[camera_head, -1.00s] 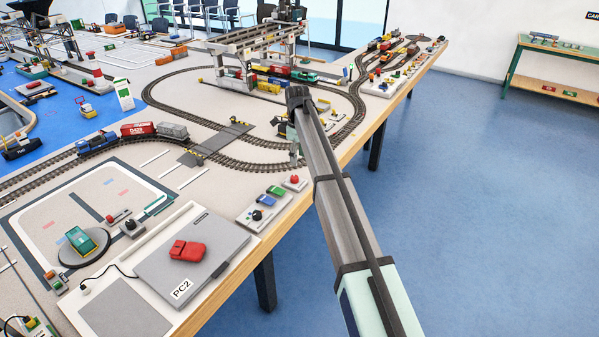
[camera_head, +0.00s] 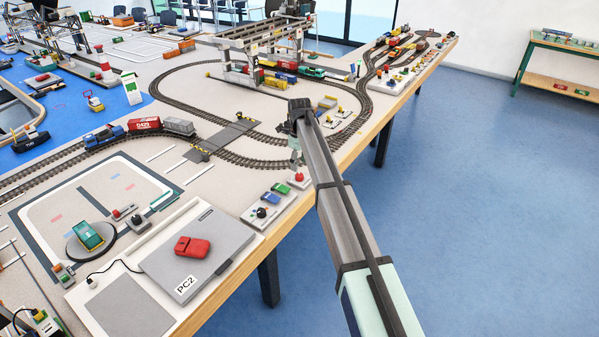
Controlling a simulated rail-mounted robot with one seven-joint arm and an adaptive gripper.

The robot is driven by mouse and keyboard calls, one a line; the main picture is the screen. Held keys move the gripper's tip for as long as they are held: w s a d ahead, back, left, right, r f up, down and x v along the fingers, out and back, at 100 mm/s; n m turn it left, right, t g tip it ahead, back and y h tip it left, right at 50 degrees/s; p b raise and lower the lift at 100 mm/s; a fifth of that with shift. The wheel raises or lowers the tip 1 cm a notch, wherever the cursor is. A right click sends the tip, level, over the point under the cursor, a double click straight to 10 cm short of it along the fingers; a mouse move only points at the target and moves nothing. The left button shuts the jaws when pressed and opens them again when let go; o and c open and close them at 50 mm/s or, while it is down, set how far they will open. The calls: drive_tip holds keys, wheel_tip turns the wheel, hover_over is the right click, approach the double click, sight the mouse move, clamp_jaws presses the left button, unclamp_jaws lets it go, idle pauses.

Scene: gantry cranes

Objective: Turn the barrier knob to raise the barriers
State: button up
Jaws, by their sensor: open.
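My gripper (camera_head: 295,157) is open and hangs at the end of my arm, over the table's right edge side. In the picture it is just above the small box with a red button (camera_head: 299,177); I see no contact. Left of that box is a control panel (camera_head: 280,206) with a black knob (camera_head: 261,212) and blue and green parts. A small plate with yellow-topped parts (camera_head: 340,112) lies behind my arm by the track. I cannot tell which control is the barrier knob. The grey level crossing (camera_head: 226,138) has small yellow-and-black parts at its ends; their pose is too small to tell.
A grey PC2 laptop (camera_head: 205,245) with a red object (camera_head: 192,247) on it lies at the front. A train with a red wagon (camera_head: 145,124) stands on the looped track. A gantry crane (camera_head: 262,40) stands at the back. Blue floor is free at right.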

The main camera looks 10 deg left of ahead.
sight(300, 175)
drive_tip(key=shift+f+p, duration=0.35)
drive_tip(key=shift+f, duration=2.45)
clamp_jaws()
